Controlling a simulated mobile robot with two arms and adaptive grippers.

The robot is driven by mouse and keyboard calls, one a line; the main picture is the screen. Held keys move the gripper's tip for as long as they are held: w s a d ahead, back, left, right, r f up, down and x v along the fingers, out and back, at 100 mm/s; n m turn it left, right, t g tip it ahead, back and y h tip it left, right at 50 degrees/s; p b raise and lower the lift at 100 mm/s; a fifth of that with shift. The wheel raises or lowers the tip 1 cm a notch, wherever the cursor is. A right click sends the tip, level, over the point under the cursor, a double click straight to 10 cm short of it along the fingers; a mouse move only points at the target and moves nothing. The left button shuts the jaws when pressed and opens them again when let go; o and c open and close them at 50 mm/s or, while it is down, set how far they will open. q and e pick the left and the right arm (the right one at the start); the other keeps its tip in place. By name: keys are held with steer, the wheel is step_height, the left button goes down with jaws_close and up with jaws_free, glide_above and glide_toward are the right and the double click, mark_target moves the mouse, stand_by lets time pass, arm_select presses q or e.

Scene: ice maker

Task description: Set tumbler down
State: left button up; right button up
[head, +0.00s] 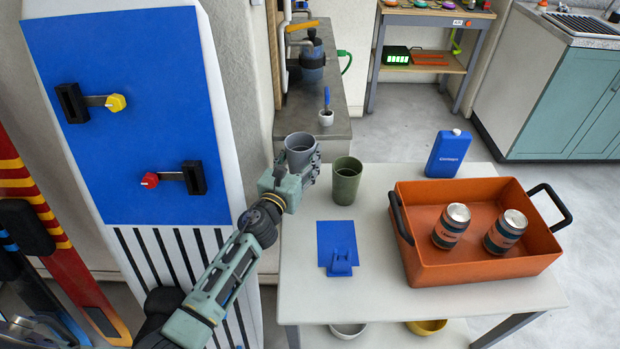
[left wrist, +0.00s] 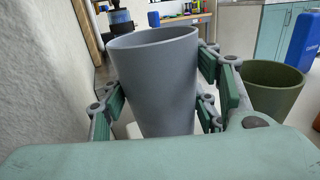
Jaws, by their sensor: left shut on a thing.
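A grey tumbler (head: 299,152) is held upright in my left gripper (head: 298,172) at the far left corner of the white table (head: 375,290). In the left wrist view the grey tumbler (left wrist: 155,80) stands between the green finger pads of my left gripper (left wrist: 160,90), which are shut on it from both sides. I cannot tell whether its base touches the table. A green tumbler (head: 346,181) stands on the table just to the right; it also shows in the left wrist view (left wrist: 268,92).
An orange tray (head: 470,272) with two cans (head: 451,226) stands on the table's right. A blue bottle (head: 448,153) stands behind it. A blue clipboard-like item (head: 337,240) lies front left. A blue-faced panel (head: 130,110) rises left of my arm.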

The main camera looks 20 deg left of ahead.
arm_select(q)
step_height(320, 180, down, 5)
steer(key=shift+r+b, duration=0.15)
steer(key=shift+b, duration=1)
steer(key=shift+f, duration=0.35)
steer(key=shift+f+b, duration=0.2)
steer(key=shift+b, duration=0.15)
steer(key=o, duration=1.2)
steer(key=shift+r, duration=0.1)
steer(key=shift+r+p, duration=0.25)
steer(key=shift+p, duration=0.2)
steer(key=s, duration=0.4)
steer(key=s+a, duration=0.1)
steer(key=s, duration=0.7)
steer(key=shift+a+f, duration=0.15)
